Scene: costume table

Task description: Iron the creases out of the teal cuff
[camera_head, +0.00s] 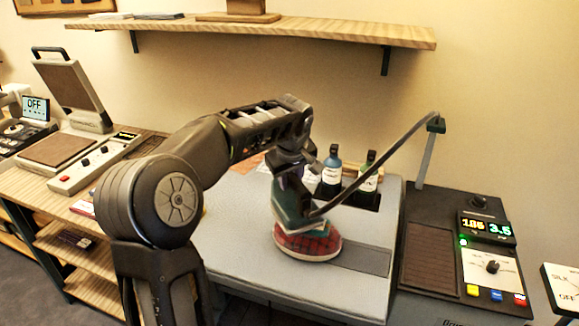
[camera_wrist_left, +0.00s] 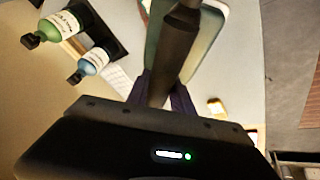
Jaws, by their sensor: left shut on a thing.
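My left gripper (camera_head: 290,172) is shut on the dark handle of a teal iron (camera_head: 289,208). In the left wrist view the gripper (camera_wrist_left: 165,98) closes around this handle, and part of the iron's teal-edged body (camera_wrist_left: 205,42) shows beyond it. The iron is right over a red plaid pad (camera_head: 310,243) on the grey table top. I cannot tell whether it presses on the pad or hovers just above. No separate teal cuff can be made out; the iron and arm may hide it. My right gripper is not in view.
A dark cord (camera_head: 385,160) arcs from the iron to a post at the right. A control station (camera_head: 485,250) there reads about 186 and 3.5, with a green light. Blue (camera_head: 331,172) and green (camera_head: 367,180) bottles stand behind the iron. A flat press (camera_head: 75,125) sits left.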

